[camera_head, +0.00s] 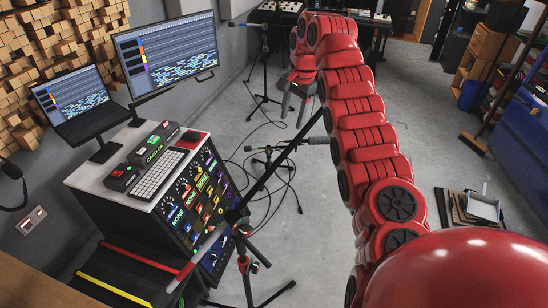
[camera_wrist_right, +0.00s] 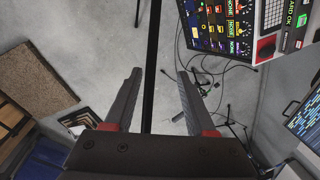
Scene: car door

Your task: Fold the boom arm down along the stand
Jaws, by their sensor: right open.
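The boom arm (camera_head: 268,176) is a thin black rod on a tripod stand (camera_head: 247,262) at lower centre of the head view. It slopes up and right from the stand's clutch, with a grey and red end (camera_head: 196,258) at lower left. My right gripper (camera_head: 294,104) is near the rod's upper end, its grey fingers apart. In the right wrist view my open right gripper (camera_wrist_right: 157,75) has the black boom rod (camera_wrist_right: 152,60) running between its fingers, with gaps on both sides. My left gripper is not in view.
A console desk (camera_head: 170,190) with a laptop (camera_head: 72,100) and monitor (camera_head: 168,50) stands left. A low microphone stand (camera_head: 268,158) and a taller one (camera_head: 264,70) stand behind the boom. Cables lie on the floor. A blue chest (camera_head: 520,140) is at right.

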